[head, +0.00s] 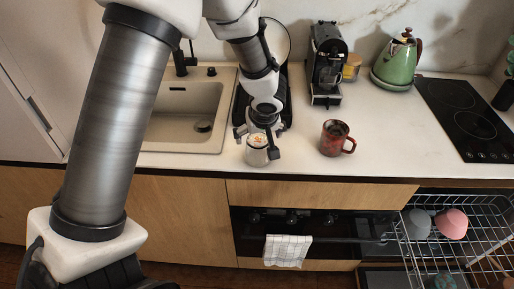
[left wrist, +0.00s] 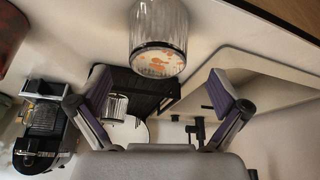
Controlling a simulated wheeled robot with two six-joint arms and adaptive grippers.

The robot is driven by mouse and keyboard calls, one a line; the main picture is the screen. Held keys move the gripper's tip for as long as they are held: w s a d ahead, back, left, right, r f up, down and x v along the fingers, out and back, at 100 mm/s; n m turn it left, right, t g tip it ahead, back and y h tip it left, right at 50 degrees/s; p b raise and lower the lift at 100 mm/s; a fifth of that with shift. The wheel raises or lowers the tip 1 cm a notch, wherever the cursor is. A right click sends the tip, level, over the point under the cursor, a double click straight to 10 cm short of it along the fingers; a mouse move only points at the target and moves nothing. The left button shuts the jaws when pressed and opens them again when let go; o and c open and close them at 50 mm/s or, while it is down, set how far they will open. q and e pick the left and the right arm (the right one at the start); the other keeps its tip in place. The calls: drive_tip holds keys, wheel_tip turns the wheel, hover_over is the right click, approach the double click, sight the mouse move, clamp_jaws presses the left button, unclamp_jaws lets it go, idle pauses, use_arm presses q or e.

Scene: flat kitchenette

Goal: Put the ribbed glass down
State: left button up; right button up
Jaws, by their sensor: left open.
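The ribbed glass (head: 257,154) stands upright on the worktop near its front edge, below the sink's right side. It has clear ribbed walls and a pale top with orange flecks. It also shows in the left wrist view (left wrist: 158,30), at the top middle. My left gripper (head: 256,142) is just behind it, with its fingers spread. In the left wrist view the fingers (left wrist: 162,90) are open and empty, and the glass is beyond the tips, apart from them. My right gripper is not in view.
A red mug (head: 334,139) stands to the right of the glass. Behind my gripper is a dark rack (left wrist: 150,92) near another small ribbed glass (left wrist: 115,106). A coffee machine (head: 326,62), green kettle (head: 396,64) and hob (head: 462,112) are farther right. The sink (head: 190,108) is left.

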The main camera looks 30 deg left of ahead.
sight(258, 138)
use_arm(q)
drive_tip(key=p+x, duration=0.1)
drive_tip(key=x, duration=0.6)
drive_tip(key=shift+w+f, duration=0.1)
drive_tip(key=shift+f, duration=0.3)
drive_tip(key=shift+d, duration=0.15)
drive_tip(key=c, duration=1.5)
drive_tip(key=shift+o, duration=0.2)
drive_tip(key=shift+r, duration=0.1)
drive_tip(key=shift+r, duration=0.4)
wheel_tip(258, 138, up, 2)
drive_tip(key=s+d+b, duration=0.1)
drive_tip(key=s, duration=0.1)
drive_tip(key=s+d+b, duration=0.1)
drive_tip(key=s+b, duration=0.1)
drive_tip(key=s+d+b, duration=0.1)
drive_tip(key=s+b, duration=0.1)
drive_tip(key=shift+d+r, duration=0.25)
drive_tip(key=s+d+r, duration=0.1)
drive_tip(key=s+d, duration=0.3)
drive_tip(key=s, duration=0.3)
drive_tip(key=shift+s+d+r, duration=0.3)
drive_tip(key=shift+d, duration=0.1)
